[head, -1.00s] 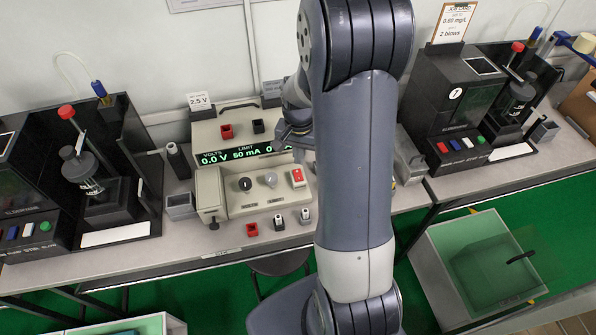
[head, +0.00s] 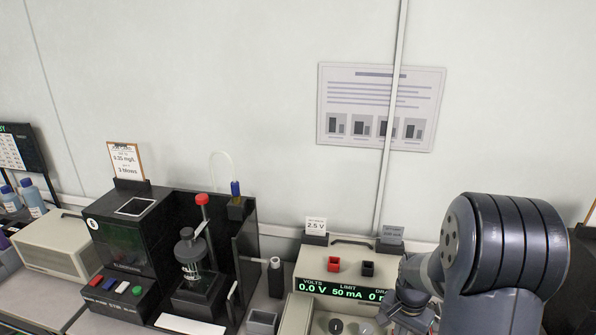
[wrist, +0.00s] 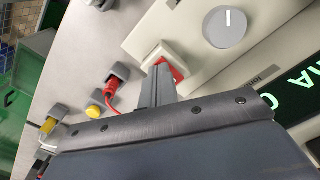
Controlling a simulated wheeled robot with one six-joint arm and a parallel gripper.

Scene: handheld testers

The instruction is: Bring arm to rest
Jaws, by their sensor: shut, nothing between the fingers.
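My gripper shows low at the right in the head view (head: 410,312), in front of the beige power supply (head: 345,268), partly cut off by the lower edge. My dark grey arm rises beside it. In the wrist view my fingers (wrist: 157,90) are shut with nothing between them. Their tips lie in front of the red rocker switch (wrist: 172,68) on the supply's panel; I cannot tell whether they touch it. A grey knob (wrist: 226,27) is to the right of the fingers. The supply's display reads 0.0 V and 50 mA.
A black tester (head: 125,235) with coloured buttons and a clamp stand (head: 195,255) stand left of the supply. A beige box (head: 55,250) is farther left. In the wrist view, a red plug (wrist: 112,82) and a yellow plug (wrist: 94,111) are left of the fingers.

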